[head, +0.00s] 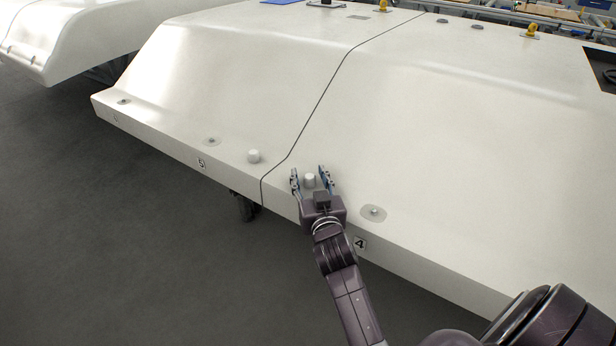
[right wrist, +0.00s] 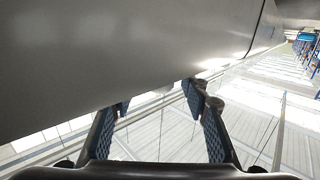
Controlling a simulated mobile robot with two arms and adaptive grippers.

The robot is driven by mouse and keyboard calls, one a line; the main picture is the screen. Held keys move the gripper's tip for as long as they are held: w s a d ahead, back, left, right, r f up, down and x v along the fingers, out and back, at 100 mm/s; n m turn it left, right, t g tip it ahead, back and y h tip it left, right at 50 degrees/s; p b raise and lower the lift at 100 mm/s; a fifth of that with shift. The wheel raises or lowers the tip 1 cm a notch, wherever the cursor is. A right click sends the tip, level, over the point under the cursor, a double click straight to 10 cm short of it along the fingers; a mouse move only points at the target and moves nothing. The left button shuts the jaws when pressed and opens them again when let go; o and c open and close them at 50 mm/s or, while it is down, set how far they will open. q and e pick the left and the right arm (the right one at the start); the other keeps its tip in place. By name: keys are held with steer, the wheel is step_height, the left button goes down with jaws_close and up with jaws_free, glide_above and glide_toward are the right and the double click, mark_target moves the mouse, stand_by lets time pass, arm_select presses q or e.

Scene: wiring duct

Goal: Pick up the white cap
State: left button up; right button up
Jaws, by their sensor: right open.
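Two small white caps stand on the sloping lower edge of the large white duct cover (head: 450,120). One cap (head: 254,155) is left of the dark seam. The other cap (head: 310,180) is right of the seam and shows between the fingers of my right gripper (head: 310,173). The right gripper is open, with one finger on each side of this cap; I cannot tell whether either touches it. In the right wrist view the two fingers (right wrist: 160,105) are spread apart under the grey cover surface, and no cap is clearly seen between them. My left gripper is not in view.
Flat round fittings sit on the ledge, one (head: 373,212) right of my gripper and others to the left. A number 4 label (head: 360,243) is on the front edge. A dark part (head: 245,207) hangs below the edge. The grey floor (head: 120,250) in front is clear.

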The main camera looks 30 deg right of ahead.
steer(key=shift+s+r, duration=0.1)
steer(key=shift+s, duration=0.05)
steer(key=c, duration=0.9)
